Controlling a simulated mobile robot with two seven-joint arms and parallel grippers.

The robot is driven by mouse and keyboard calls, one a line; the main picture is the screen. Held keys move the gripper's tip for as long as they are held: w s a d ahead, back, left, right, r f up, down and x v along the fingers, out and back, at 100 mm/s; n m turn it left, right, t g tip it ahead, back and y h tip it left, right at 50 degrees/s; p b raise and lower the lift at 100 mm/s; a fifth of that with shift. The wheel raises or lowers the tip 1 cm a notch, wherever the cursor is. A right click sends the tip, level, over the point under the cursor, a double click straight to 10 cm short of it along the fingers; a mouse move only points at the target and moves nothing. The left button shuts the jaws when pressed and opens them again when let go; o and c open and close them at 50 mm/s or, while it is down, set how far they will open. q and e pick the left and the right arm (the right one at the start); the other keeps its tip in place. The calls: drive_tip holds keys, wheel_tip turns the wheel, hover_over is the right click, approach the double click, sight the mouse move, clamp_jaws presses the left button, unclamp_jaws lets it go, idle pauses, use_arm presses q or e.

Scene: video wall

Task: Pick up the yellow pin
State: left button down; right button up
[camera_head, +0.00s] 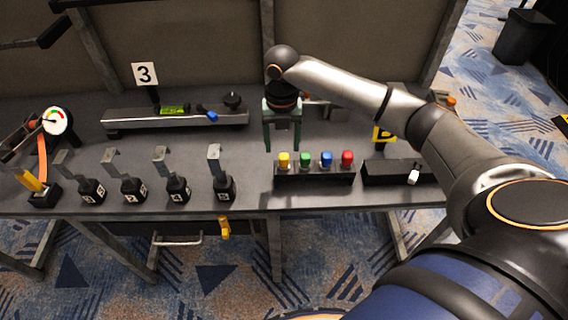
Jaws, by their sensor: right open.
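The yellow pin (284,160) stands upright at the left end of a dark rack (314,180) at the table's front. Beside it in the same rack stand a green pin (306,159), a blue pin (327,159) and a red pin (347,158). My right gripper (282,147) points down at the yellow pin, with its two dark green fingers apart and nothing between them. In the picture the fingertips end just above the pin, one to each side. I cannot tell whether they touch anything. My left gripper is not in view.
Several upright metal brackets on black blocks (178,190) stand to the left. A long rail device (175,118) lies behind, under a "3" sign (145,74). A black box with a white switch (390,172) is right of the rack. A yellow handle (224,228) hangs below the table edge.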

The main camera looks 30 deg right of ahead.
sight(284, 156)
drive_tip(key=f, duration=0.5)
drive_tip(key=shift+d+f, duration=0.3)
drive_tip(key=shift+f, duration=0.1)
clamp_jaws()
idle(0.4)
